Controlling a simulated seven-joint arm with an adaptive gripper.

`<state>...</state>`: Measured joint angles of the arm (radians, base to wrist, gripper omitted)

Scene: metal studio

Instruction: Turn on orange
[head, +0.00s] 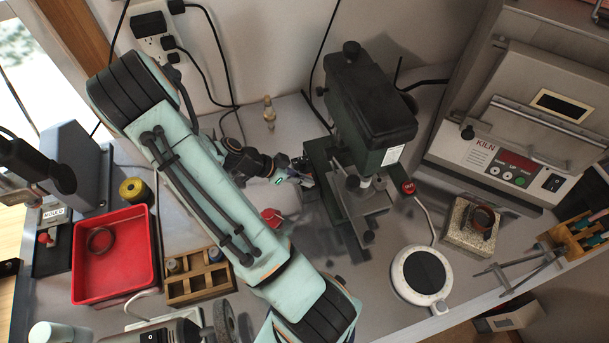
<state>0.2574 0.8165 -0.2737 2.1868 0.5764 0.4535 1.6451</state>
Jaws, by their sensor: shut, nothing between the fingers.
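My gripper (307,173) is shut and empty at the left side of the dark green drill press (372,105). It is close to the press's column and base, and I cannot tell whether it touches them. No switch that is clearly orange shows. A red button (408,187) sits on the right of the drill press. A red part (271,217) shows beside my arm, below the gripper. My arm hides part of the bench in the middle.
A red tray (75,262) and a wooden holder (190,291) stand at the left. A grinder (165,335) is at the bottom. A white round hot plate (397,285), a stone block (462,238) and metal tongs (520,270) are at the right. Loose cables cross the back wall.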

